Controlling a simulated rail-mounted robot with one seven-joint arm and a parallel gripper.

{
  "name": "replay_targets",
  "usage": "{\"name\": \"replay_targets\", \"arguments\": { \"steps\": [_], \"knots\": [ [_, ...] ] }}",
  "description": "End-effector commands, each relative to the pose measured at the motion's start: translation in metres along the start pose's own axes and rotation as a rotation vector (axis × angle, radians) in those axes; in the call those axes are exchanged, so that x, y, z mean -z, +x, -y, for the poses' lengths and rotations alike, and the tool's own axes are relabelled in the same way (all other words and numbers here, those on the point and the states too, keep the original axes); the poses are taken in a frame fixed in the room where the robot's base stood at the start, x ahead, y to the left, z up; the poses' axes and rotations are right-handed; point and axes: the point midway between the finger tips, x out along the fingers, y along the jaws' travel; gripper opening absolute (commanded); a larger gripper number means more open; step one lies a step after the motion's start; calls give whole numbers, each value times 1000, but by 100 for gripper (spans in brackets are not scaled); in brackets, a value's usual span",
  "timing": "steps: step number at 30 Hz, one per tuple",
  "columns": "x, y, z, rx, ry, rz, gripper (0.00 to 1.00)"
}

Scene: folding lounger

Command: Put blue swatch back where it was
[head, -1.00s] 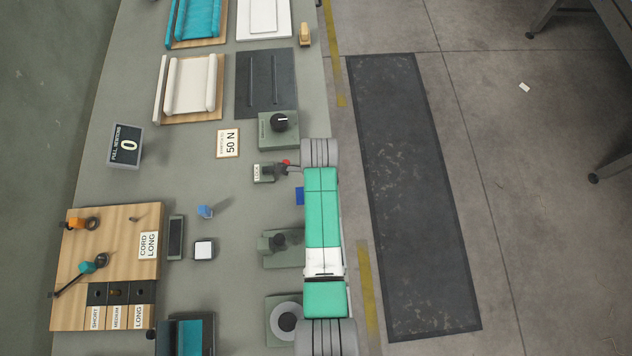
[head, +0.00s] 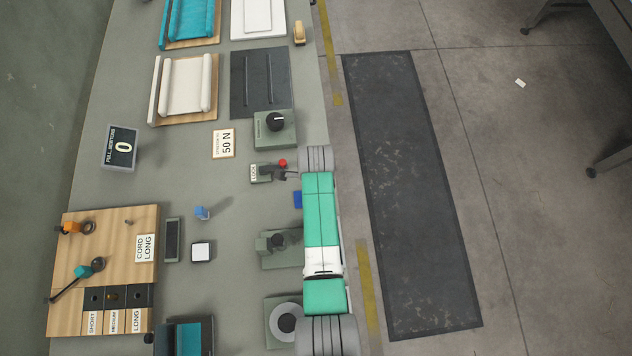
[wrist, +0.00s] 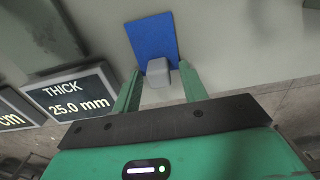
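The blue swatch (wrist: 153,38) is a flat blue rectangle with a grey tab (wrist: 158,72) at its near edge in the wrist view. Any thin gap beside the tab is hard to judge.
A display (wrist: 78,92) reading THICK 25.0 mm stands at left in the wrist view. A small blue piece (head: 202,212) lies mid-bench. Bare bench lies around it.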

Motion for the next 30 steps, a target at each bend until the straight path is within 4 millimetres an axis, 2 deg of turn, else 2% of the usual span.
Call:
{"name": "replay_targets", "arguments": {
  "steps": [5,12,18,23,30],
  "knots": [
    [0,-10,1,2,0,0,43],
    [0,-70,0,4,1,0,43],
    [0,-109,1,3,-1,0,43],
    [0,-122,0,0,0,0,43],
    [0,-124,0,0,0,0,43]
  ]
}}
